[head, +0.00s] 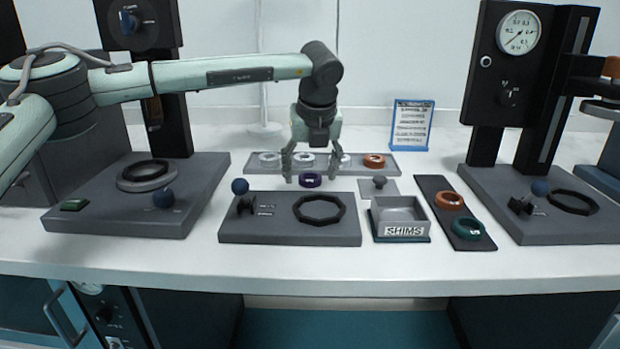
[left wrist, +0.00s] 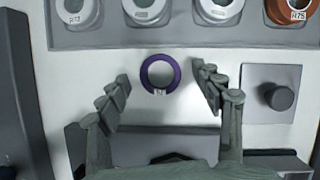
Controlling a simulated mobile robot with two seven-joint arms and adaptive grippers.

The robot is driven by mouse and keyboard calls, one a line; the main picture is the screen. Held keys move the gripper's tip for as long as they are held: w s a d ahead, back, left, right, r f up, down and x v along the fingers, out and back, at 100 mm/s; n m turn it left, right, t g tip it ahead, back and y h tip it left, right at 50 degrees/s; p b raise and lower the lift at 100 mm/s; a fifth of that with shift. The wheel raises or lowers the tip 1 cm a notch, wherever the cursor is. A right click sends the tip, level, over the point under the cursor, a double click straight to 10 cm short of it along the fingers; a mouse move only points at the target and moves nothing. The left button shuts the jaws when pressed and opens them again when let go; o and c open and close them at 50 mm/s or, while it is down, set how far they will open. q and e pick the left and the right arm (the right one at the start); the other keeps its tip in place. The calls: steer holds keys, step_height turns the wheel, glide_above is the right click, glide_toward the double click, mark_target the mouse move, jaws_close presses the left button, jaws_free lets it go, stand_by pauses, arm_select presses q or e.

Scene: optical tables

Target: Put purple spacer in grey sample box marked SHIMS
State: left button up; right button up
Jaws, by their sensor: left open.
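The purple spacer (head: 311,180) is a small ring lying on the white table, between the long grey tray and the dark grey fixture plate. It also shows in the left wrist view (left wrist: 160,74), centred ahead of the open fingers. My left gripper (head: 311,174) is open and points down above the spacer. In the left wrist view the left gripper (left wrist: 165,100) has a finger on each side of the ring's line, with nothing held. The grey sample box (head: 402,213) marked SHIMS stands to the right on a dark green base, open at the top; its visible interior looks empty. My right gripper is not in view.
A long grey tray (head: 262,172) behind the spacer holds several rings. The fixture plate (head: 288,232) with a black ring lies in front. A small plate with a grey knob (head: 380,181) sits right of the spacer. A dark strip (head: 437,196) with two rings lies beside the box.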

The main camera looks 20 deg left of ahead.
mark_target(311, 178)
arm_select(q)
steer(key=shift+c, duration=0.4)
steer(key=c, duration=1.2)
steer(key=shift+o, duration=0.2)
steer(key=shift+r, duration=0.15)
steer(key=shift+r, duration=0.2)
step_height(311, 178, up, 4)
steer(key=shift+f+b, duration=0.15)
steer(key=shift+b, duration=0.25)
steer(key=s+a+r+b, duration=0.1)
steer(key=s+a+r, duration=0.5)
steer(key=s, duration=0.3)
steer(key=shift+a+r+b, duration=0.3)
steer(key=shift+a+b, duration=0.1)
steer(key=shift+a, duration=0.45)
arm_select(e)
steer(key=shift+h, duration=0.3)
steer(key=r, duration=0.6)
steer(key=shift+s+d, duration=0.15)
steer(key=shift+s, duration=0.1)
